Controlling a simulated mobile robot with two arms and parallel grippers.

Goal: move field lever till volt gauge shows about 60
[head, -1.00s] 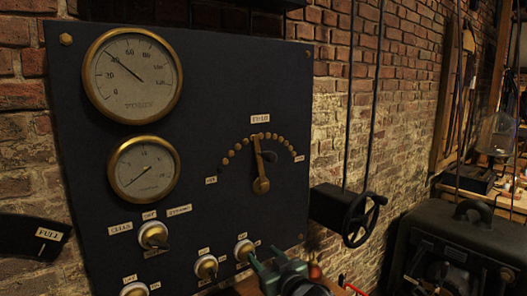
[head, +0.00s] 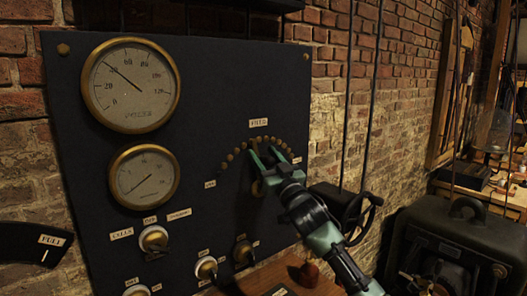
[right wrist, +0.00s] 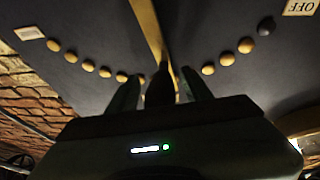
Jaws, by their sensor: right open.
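The volt gauge (head: 130,108) is the upper brass-rimmed dial on the dark panel; its needle points to about 40. The brass field lever (head: 256,188) is mostly hidden behind my right gripper in the head view, below an arc of brass studs. In the right wrist view the lever (right wrist: 150,32) runs up between the fingers. My right gripper (head: 264,158) is open at the lever; its fingers (right wrist: 160,92) stand either side of a dark part that looks like the lever's knob. Contact cannot be told. My left gripper is out of view.
A second, smaller gauge (head: 144,204) and several knobs (head: 154,239) are lower on the panel. A black handwheel (head: 362,214) is right of my right arm. A wooden shelf (head: 262,279) juts out below the panel.

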